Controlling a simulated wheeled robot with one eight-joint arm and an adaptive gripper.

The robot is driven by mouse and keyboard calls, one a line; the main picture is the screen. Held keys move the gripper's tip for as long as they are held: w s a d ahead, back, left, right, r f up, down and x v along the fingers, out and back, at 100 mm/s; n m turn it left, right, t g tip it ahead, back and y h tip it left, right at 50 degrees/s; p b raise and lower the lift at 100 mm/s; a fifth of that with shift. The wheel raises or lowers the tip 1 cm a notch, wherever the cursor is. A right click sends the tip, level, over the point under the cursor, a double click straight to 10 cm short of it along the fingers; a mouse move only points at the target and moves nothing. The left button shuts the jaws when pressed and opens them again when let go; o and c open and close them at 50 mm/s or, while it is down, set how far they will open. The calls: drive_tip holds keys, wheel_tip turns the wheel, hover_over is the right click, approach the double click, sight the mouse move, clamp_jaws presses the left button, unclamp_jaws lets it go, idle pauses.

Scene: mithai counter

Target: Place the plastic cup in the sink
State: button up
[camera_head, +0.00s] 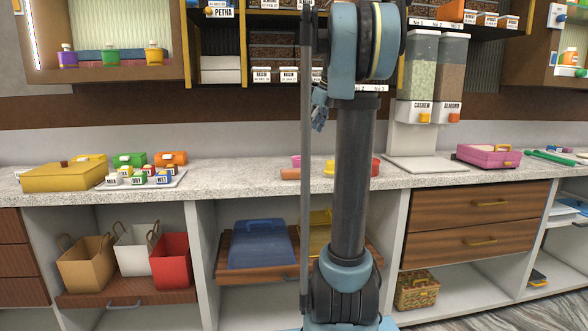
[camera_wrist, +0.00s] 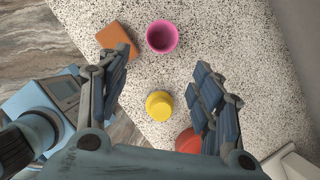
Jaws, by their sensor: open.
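My gripper (camera_wrist: 160,72) is open and empty, pointing down above the speckled counter in the wrist view. A pink cup (camera_wrist: 162,37) stands on the counter with its mouth up, beyond the fingertips. A small yellow cup-like piece (camera_wrist: 159,106) sits between the two fingers, apart from both. A red round piece (camera_wrist: 188,141) is partly hidden behind the gripper's right side. In the head view, the pink cup (camera_head: 296,161) shows left of my arm and a red piece (camera_head: 375,166) shows right of it. I cannot make out a sink in either view.
An orange-brown block (camera_wrist: 117,40) lies on the counter by the left finger. Dispensers (camera_head: 418,80) stand on the right and a pink box (camera_head: 488,155) lies beyond them. A yellow box (camera_head: 62,177) and small jars are at left. Shelves hang above.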

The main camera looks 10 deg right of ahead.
sight(303, 160)
drive_tip(key=x, duration=1.1)
drive_tip(key=shift+w+x, duration=0.15)
drive_tip(key=shift+x, duration=1.2)
drive_tip(key=shift+w+x, duration=0.15)
drive_tip(key=shift+x, duration=1.25)
drive_tip(key=shift+r, duration=0.15)
drive_tip(key=c, duration=0.9)
